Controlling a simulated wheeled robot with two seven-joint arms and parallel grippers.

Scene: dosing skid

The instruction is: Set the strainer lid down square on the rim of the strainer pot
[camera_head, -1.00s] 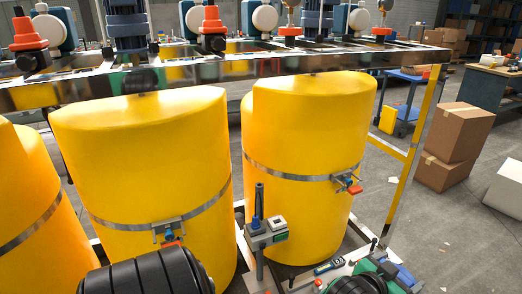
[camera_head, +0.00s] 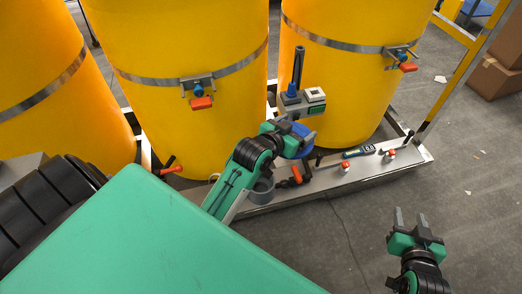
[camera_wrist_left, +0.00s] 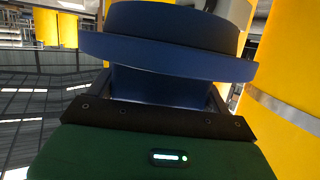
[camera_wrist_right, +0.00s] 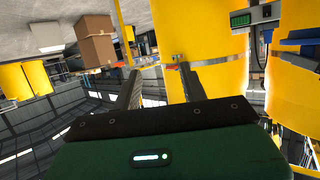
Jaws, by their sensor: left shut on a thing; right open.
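The blue strainer lid (camera_head: 300,151) is held in my left gripper (camera_head: 285,140), above the metal base of the skid. In the left wrist view the lid (camera_wrist_left: 170,45) fills the space between and beyond the fingers, its wide flange across the picture. A grey round pot (camera_head: 263,190), which looks like the strainer pot, stands below and left of the lid, partly hidden by my left arm. The lid is apart from it in the picture. My right gripper (camera_head: 418,222) is open and empty over bare floor to the right; its fingers also show in the right wrist view (camera_wrist_right: 160,85).
Large yellow tanks (camera_head: 185,60) with steel bands stand behind. A column with a grey-green box (camera_head: 303,100) rises behind the lid. Orange-handled valves (camera_head: 295,177), a handheld meter (camera_head: 358,151) and red-capped fittings (camera_head: 389,156) are on the skid base (camera_head: 345,177).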

